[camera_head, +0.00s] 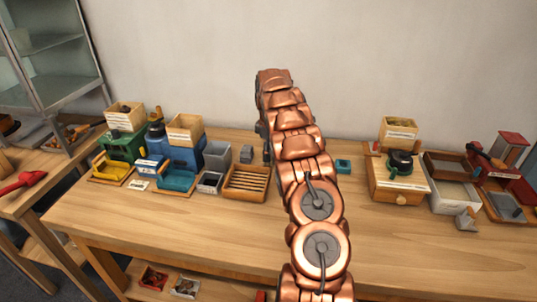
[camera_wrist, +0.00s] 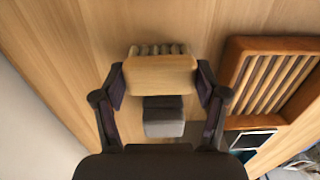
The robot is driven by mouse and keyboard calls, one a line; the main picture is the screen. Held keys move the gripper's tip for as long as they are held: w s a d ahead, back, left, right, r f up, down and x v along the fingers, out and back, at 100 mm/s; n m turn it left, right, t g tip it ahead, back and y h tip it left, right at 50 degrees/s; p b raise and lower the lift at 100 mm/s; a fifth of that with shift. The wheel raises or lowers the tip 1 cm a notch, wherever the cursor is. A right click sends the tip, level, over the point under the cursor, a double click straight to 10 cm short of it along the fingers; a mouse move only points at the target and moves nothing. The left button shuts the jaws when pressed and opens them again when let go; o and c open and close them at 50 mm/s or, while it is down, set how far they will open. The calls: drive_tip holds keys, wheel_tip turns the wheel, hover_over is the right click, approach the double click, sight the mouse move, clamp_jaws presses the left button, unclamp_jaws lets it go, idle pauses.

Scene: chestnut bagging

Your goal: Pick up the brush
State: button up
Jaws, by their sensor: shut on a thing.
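The brush (camera_wrist: 160,76) has a pale wooden body with a row of bristles along its far edge in the wrist view. My gripper (camera_wrist: 161,84) has its two dark fingers against the left and right ends of the wooden body, shut on it. A grey block (camera_wrist: 163,117) shows just below the brush in the wrist view, close to it. I cannot tell whether the brush still touches the table. In the head view my copper arm hides the brush and most of the gripper.
A slatted wooden tray (camera_head: 246,182) stands near the gripper; it also shows in the wrist view (camera_wrist: 233,68). Grey bins (camera_head: 217,155), a blue tray (camera_head: 177,180) and coloured boxes stand left. A wooden drawer box (camera_head: 397,187) stands right. The table's front middle (camera_head: 200,225) is clear.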

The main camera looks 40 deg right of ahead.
drive_tip(key=shift+r+b, duration=0.55)
drive_tip(key=shift+r, duration=4.2)
drive_tip(key=o, duration=0.6)
drive_tip(key=shift+c, duration=0.2)
drive_tip(key=c, duration=0.4)
drive_tip(key=shift+w, duration=0.1)
drive_tip(key=shift+c, duration=0.2)
